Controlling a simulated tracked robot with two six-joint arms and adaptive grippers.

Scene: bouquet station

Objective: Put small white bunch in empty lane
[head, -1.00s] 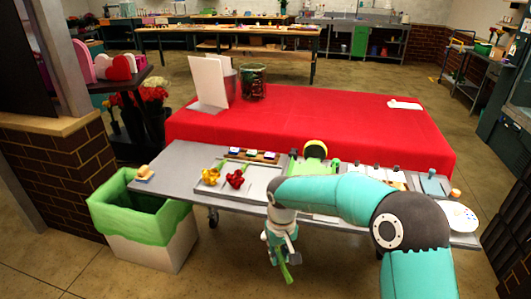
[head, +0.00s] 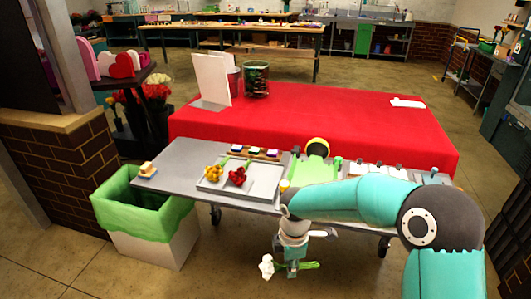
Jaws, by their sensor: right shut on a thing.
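My right gripper (head: 291,268) is shut on the small white bunch. The white flower head (head: 266,267) sticks out to the left and its green stem (head: 310,265) to the right. Gripper and bunch hang in front of the table's near edge, clear of the tabletop. A grey tray (head: 262,193) on the table holds a yellow bunch (head: 213,173) and a red bunch (head: 237,177) side by side. My left gripper is not in view.
Small labelled blocks (head: 254,153) line the tray's back edge. A sponge-like block (head: 148,169) sits at the left end. A green-lined bin (head: 145,215) stands below left.

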